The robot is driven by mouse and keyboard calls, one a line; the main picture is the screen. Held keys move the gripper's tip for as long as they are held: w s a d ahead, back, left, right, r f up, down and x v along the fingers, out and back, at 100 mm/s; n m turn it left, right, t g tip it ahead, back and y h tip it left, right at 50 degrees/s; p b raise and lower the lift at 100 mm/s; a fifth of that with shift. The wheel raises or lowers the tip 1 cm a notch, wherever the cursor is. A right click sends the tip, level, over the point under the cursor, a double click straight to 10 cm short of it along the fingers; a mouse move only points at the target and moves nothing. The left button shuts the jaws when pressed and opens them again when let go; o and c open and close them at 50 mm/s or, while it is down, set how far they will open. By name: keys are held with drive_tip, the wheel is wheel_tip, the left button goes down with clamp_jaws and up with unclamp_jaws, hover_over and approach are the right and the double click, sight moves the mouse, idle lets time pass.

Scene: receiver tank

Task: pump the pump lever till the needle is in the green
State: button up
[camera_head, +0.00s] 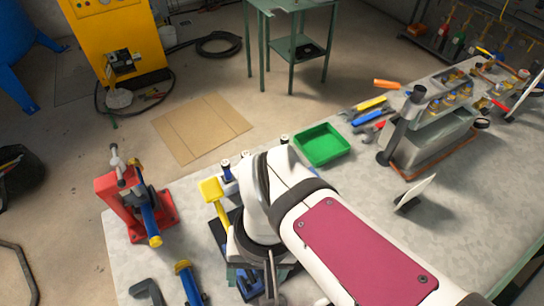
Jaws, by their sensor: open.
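A yellow lever (214,200) with a broad grip at its top slants up from a blue and dark unit on the bench; I take it for the pump lever. The unit's lower part is mostly hidden behind my arm. My gripper (258,280) is at the lower middle, below my white wrist and to the lower right of the yellow lever's grip. It is open, and the wrist covers much of it. I see no contact between it and the lever. No gauge face with a readable needle or green zone shows.
A red unit with a blue handle (150,222) stands at the bench's left. A green tray (322,144), hand tools (370,104), a slanted grey cylinder (402,125) and a thin white panel (415,192) are farther right. The bench (345,178) is bare around the panel.

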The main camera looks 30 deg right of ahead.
sight(211, 187)
drive_tip(key=c, duration=0.5)
drive_tip(key=w+r, duration=0.1)
drive_tip(key=w+n+t, duration=0.1)
drive_tip(key=w, duration=0.1)
drive_tip(key=w+d+r+n+t+h, duration=0.1)
drive_tip(key=w, duration=0.1)
drive_tip(key=shift+r, duration=0.35)
drive_tip(key=c, duration=0.4)
drive_tip(key=w+r+n+t, duration=0.1)
drive_tip(key=w+r, duration=0.1)
drive_tip(key=w+r+n+t, duration=0.1)
drive_tip(key=w+r, duration=0.1)
drive_tip(key=w, duration=0.1)
drive_tip(key=w+r+n+t, duration=0.1)
drive_tip(key=w+r+t, duration=0.1)
drive_tip(key=w+r, duration=0.1)
drive_tip(key=shift+w+a+n+h, duration=0.2)
drive_tip(key=shift+a+n+h, duration=0.1)
drive_tip(key=shift+h, duration=0.1)
clamp_jaws()
drive_tip(key=shift+f, duration=0.1)
drive_tip(key=x, duration=1.4)
